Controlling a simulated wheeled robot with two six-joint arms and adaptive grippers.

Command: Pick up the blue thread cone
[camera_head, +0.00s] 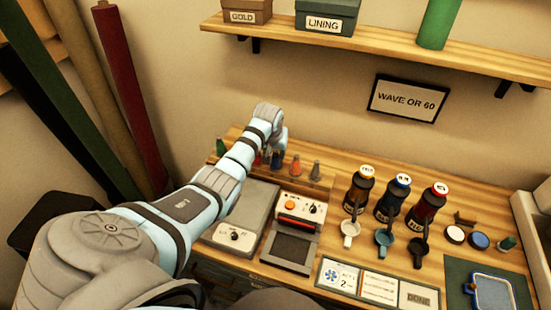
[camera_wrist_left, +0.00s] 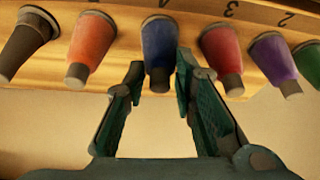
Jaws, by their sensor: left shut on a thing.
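The blue thread cone (camera_wrist_left: 158,45) stands in a row of cones on the wooden rack, seen upside down in the left wrist view. My left gripper (camera_wrist_left: 160,68) has its two fingertips on either side of the cone and is shut on it. In the head view, the blue cone (camera_head: 277,159) shows just under my left gripper (camera_head: 273,150), partly hidden by it. The cone still appears in line with its neighbours. My right gripper is not in view.
Close neighbours are an orange-red cone (camera_wrist_left: 92,40) and a red cone (camera_wrist_left: 222,48); purple (camera_wrist_left: 272,58), green and dark cones stand further along. A machine with an orange button (camera_head: 290,206) and several bottles (camera_head: 393,197) stand on the table. A shelf (camera_head: 400,55) runs above.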

